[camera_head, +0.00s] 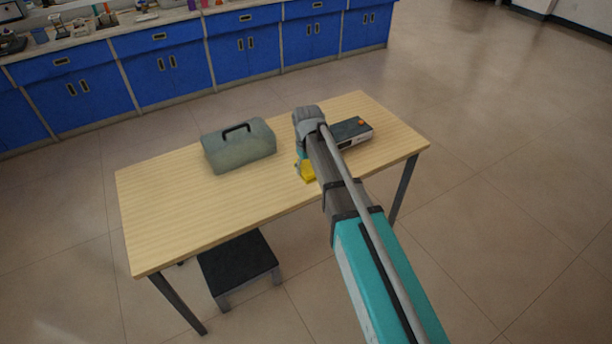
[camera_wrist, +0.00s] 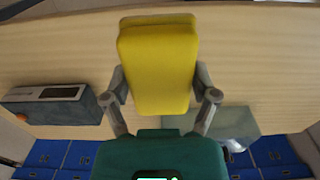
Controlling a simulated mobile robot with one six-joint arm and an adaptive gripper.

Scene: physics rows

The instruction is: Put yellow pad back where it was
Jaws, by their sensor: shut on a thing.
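The yellow pad (camera_wrist: 158,65) is a thick block with rounded corners, held between the two fingers of my gripper (camera_wrist: 163,90) in the wrist view. My gripper is shut on its sides. In the head view a part of the yellow pad (camera_head: 307,171) shows beside my arm, over the front part of the wooden table (camera_head: 180,210). My arm hides the rest of it and most of my gripper there. I cannot tell whether the pad touches the table top.
A grey-green toolbox (camera_head: 238,150) with a black handle stands left of my gripper. A dark grey device (camera_head: 351,133) with an orange knob lies to the right. The table's left part is clear. A black step stool (camera_head: 238,265) is below, and blue cabinets (camera_head: 170,72) line the back.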

